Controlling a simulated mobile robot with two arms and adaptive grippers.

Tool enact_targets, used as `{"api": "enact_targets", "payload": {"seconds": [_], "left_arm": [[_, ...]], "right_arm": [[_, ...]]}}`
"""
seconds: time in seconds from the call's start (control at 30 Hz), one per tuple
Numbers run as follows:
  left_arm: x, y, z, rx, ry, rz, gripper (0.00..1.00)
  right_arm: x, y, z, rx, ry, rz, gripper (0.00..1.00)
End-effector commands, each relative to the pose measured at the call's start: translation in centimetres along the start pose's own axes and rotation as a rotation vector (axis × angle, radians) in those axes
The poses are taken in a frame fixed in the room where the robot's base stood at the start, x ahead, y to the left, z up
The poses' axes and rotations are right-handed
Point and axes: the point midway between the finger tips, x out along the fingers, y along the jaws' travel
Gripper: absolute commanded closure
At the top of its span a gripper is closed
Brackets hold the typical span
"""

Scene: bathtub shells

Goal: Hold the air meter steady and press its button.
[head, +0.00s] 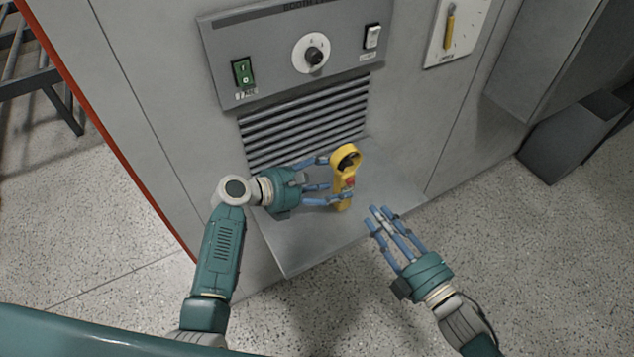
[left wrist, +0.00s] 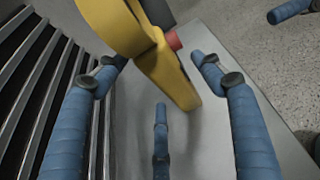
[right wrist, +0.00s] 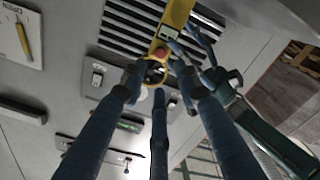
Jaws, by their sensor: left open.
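The yellow air meter (head: 345,165) stands upright on the grey shelf below the vent slats. It has a dark round top and a red button (head: 350,181) on its front. My left gripper (head: 328,180) is open with its blue fingers around the meter from the left; in the left wrist view the meter (left wrist: 165,70) lies between and beyond the fingertips, and contact cannot be told. The red button also shows there (left wrist: 173,40). My right gripper (head: 376,219) is right of and below the meter, fingers spread and empty. The right wrist view shows the meter (right wrist: 178,14) beyond its fingers.
A grey panel with a green switch (head: 243,72), a dial (head: 314,55) and a white switch (head: 373,36) is above the vent slats (head: 305,120). A plate with a yellow lever (head: 449,32) is at upper right. The shelf (head: 290,245) is otherwise bare.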

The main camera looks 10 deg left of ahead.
Motion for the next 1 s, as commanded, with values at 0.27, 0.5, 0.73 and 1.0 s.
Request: {"api": "enact_targets", "payload": {"seconds": [0.27, 0.5, 0.73, 1.0], "left_arm": [[2.9, -0.1, 0.0, 0.001, 0.001, -0.001, 0.32], [3.2, -0.1, 0.0, 0.002, 0.001, -0.001, 0.32], [3.1, -0.1, 0.0, 0.002, 0.001, -0.001, 0.60], [3.1, -0.1, -0.1, 0.002, 0.001, 0.000, 0.86]], "right_arm": [[0.0, 0.0, 0.0, 0.000, 0.000, 0.000, 0.69], [0.0, 0.0, 0.0, 0.000, 0.000, 0.000, 0.69], [0.0, 0.0, 0.0, 0.000, 0.000, 0.000, 0.69], [0.0, 0.0, 0.0, 0.000, 0.000, 0.000, 0.93]]}}
